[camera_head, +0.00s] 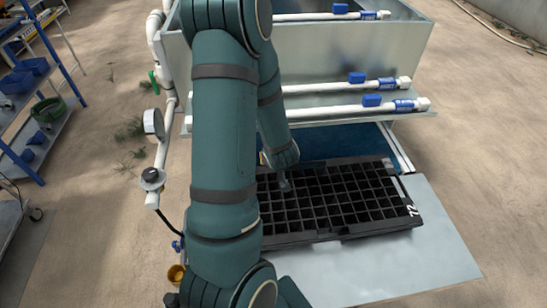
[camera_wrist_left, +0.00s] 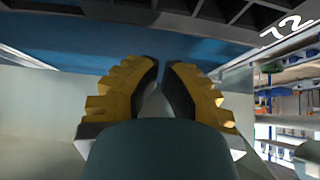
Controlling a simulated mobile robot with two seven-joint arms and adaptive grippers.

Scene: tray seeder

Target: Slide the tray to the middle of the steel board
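The black seedling tray (camera_head: 342,236), with many square cells and a white "72" at its right corner, lies across the near end of the blue bed (camera_head: 325,142) and the steel board (camera_head: 440,240). Bare board shows in front of it and to its right. My left arm covers the tray's left end. My left gripper (camera_head: 285,183) is low at the tray's far side, partly hidden by my forearm. In the left wrist view its yellow fingers (camera_wrist_left: 160,65) are together at the tips and empty, with the tray's edge (camera_wrist_left: 190,29) beyond them. My right gripper is not in view.
The galvanized hopper (camera_head: 350,55) of the seeder stands behind the tray, with white pipes and blue valves (camera_head: 372,100) along its front. A pressure gauge (camera_head: 153,122) stands at the left. A blue-framed shelf (camera_head: 45,120) is at the far left. The ground on the right is clear.

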